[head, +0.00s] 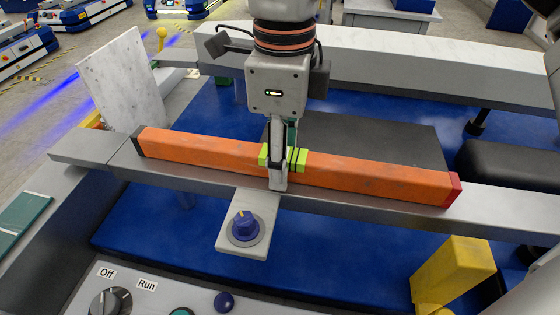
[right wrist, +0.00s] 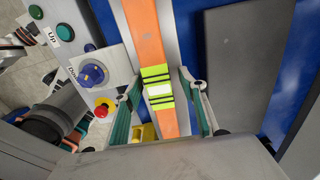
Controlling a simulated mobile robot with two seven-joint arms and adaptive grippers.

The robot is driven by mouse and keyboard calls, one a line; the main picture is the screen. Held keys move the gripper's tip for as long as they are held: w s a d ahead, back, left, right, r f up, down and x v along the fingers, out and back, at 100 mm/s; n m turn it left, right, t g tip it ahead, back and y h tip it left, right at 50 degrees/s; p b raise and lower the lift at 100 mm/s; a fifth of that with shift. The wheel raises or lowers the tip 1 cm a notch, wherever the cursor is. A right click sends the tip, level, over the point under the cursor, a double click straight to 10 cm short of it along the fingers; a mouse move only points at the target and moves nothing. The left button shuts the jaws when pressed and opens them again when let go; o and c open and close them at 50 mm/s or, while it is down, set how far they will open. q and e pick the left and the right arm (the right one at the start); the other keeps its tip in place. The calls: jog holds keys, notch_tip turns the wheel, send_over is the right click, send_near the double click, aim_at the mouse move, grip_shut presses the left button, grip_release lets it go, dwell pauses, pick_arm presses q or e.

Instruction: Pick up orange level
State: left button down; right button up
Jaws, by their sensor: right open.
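The orange level (head: 370,179) is a long orange bar with a red end cap at the right and a yellow-green middle section with dark stripes. It lies along a grey rail (head: 215,185). My right gripper (head: 281,165) comes down from above at its middle. One finger is in front of the bar and the other is behind it. In the right wrist view the level (right wrist: 146,38) passes between the open fingers of this gripper (right wrist: 160,98), with visible gaps on both sides. My left gripper is not in view.
A blue knob (head: 245,227) on a grey plate sits just in front of the level. A yellow block (head: 452,272) stands at front right, and a pale upright panel (head: 124,80) at the left. A control panel (head: 145,300) fills the front edge. A white beam (head: 400,65) runs behind.

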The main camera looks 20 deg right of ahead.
jog(key=shift+s+r, duration=0.1)
jog(key=shift+r, duration=0.05)
grip_shut()
